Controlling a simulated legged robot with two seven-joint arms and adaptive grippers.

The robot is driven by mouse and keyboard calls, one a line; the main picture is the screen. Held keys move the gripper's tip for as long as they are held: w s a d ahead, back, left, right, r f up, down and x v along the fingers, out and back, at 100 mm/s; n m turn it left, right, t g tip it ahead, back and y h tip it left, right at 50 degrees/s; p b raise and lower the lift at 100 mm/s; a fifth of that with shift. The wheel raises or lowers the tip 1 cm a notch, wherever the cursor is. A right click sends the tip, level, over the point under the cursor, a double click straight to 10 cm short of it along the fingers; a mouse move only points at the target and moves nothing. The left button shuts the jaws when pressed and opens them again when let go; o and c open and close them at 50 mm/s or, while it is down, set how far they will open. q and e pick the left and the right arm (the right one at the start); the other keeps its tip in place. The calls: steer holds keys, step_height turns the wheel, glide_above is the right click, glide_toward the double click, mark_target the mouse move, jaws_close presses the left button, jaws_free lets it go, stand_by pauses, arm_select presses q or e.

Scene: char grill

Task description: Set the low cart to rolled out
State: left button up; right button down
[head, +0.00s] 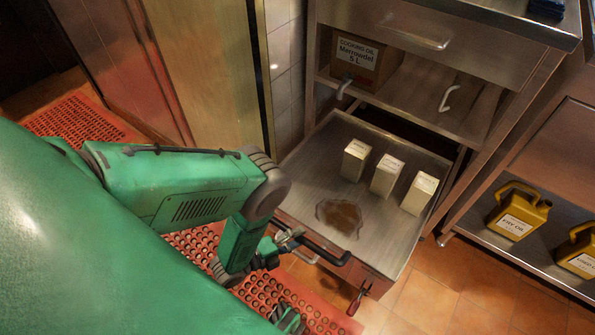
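The low cart (320,165) is a flat metal tray on a reddish front. It stands out from under the steel counter, with its back part still beneath the shelf. Three pale cartons stand on it: left (355,161), middle (386,176) and right (419,194). A brown stain (340,217) lies near its front. A dark bar handle (328,252) runs along the front. My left gripper (292,246) is at the handle's left end. Its small fingers are partly hidden, so I cannot tell whether they close on the bar.
A cooking oil box (362,60) sits on the shelf above. Yellow jugs (518,214) stand on a low shelf at the right. A red-handled item (358,298) hangs at the cart's front. Perforated red mats (80,120) and open orange tiles (440,290) cover the floor.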

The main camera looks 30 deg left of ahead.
arm_select(q)
steer(key=v, duration=1.1)
steer(key=shift+s+a, duration=0.25)
steer(key=w+d+r+n+g+y+p, duration=0.2)
steer(key=w+r+n+g+y+p, duration=0.2)
steer(key=r+n+g, duration=0.5)
steer(key=s+a+r+n+g+y+p, duration=0.1)
steer(key=s+r+n+g, duration=0.4)
steer(key=s+r+n, duration=0.6)
steer(key=shift+a+r+n+y+p, duration=0.25)
steer(key=shift+n+y+p, duration=0.45)
steer(key=shift+y+p, duration=0.2)
steer(key=shift+w, duration=0.2)
